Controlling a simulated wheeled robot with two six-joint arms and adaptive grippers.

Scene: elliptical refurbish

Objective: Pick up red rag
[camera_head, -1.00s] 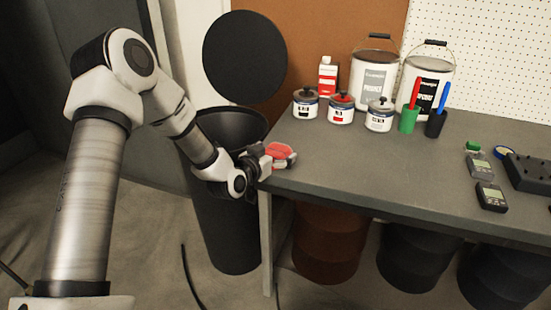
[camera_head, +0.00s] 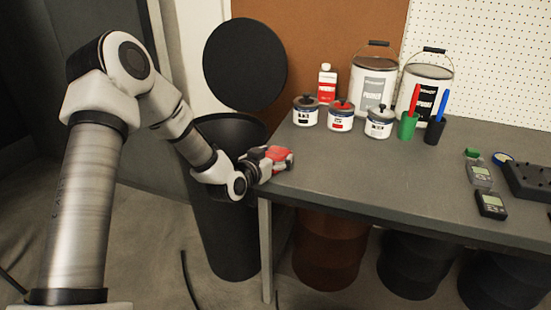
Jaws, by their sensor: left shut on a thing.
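The red rag (camera_head: 280,154) is at the left end of the grey workbench, near its left edge. My left gripper (camera_head: 274,159) is shut on the rag, with its fingers covering part of the cloth. Whether the rag still touches the bench top cannot be told. My right gripper is not in view.
The workbench (camera_head: 340,178) holds small cans (camera_head: 340,115), two large pails (camera_head: 374,82), a red-and-white bottle (camera_head: 327,84), green (camera_head: 407,125) and black cups, and meters (camera_head: 490,204). A dark bin (camera_head: 225,225) stands left of the bench. The bench's front middle is clear.

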